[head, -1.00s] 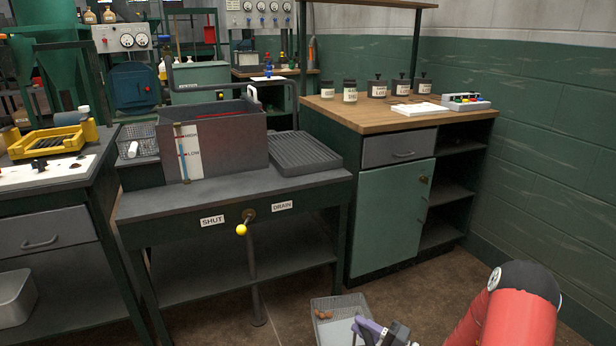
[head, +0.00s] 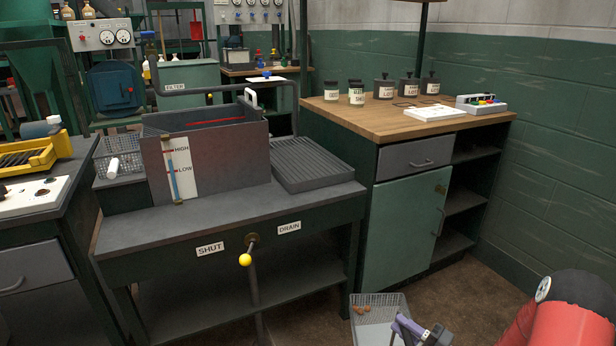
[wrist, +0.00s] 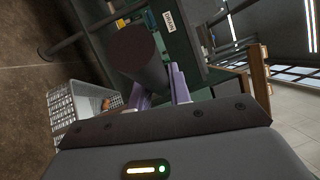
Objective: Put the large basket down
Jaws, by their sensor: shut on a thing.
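The large basket (head: 362,328) is a grey wire-mesh basket with a few small brown pieces (head: 362,309) inside. It is at the bottom of the head view, in front of the wooden-topped cabinet, partly cut off by the frame. In the wrist view the basket (wrist: 84,100) hangs to the left, tilted in the picture. My gripper (head: 420,335) has purple fingers. In the wrist view the gripper (wrist: 161,88) is shut on a dark round handle (wrist: 140,58), which hides part of the scene. The handle's join to the basket is hidden.
A dark bench (head: 230,232) carries a grey tank (head: 225,155), a ribbed drain tray (head: 305,165) and a smaller wire basket (head: 120,160). A valve lever with a yellow knob (head: 245,260) sticks out in front. The wooden counter (head: 400,122) has free room at its front left.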

